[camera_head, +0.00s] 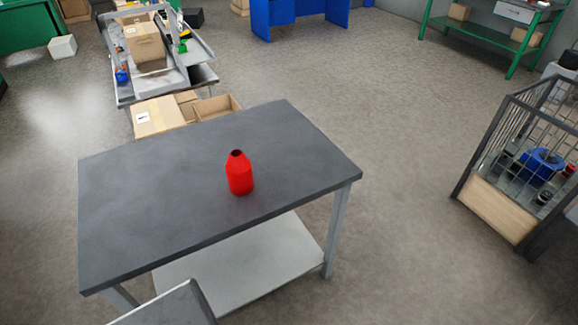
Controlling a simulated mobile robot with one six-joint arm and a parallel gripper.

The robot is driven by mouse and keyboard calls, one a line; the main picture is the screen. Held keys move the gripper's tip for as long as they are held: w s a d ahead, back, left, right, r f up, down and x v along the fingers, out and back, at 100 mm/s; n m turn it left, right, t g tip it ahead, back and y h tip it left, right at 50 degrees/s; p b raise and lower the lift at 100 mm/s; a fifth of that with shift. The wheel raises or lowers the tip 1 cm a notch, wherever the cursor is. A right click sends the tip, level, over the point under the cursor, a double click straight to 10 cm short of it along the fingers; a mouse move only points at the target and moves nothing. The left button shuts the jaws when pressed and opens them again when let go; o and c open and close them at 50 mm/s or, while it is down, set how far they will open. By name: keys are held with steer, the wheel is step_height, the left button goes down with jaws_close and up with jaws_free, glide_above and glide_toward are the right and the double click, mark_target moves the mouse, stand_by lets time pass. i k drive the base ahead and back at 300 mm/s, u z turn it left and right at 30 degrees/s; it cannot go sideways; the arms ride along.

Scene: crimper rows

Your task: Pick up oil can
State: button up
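A red bottle-shaped can (240,176), which looks like the oil can, stands upright on the dark grey table (150,195). It has a narrow neck with a dark opening at the top. It stands a little right of the table's middle, apart from the edges, with nothing touching it. My gripper is not in view.
A wire cage cart (487,195) stands at right. A grey flat-topped object (165,308) is at the front edge. The tabletop is otherwise bare; floor (400,240) is clear to the right.

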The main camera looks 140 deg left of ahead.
mark_target(237, 167)
steer(key=u, duration=0.2)
steer(key=k, duration=0.2)
steer(key=u, duration=2.65)
steer(key=k, duration=0.25)
steer(key=u, duration=2.2)
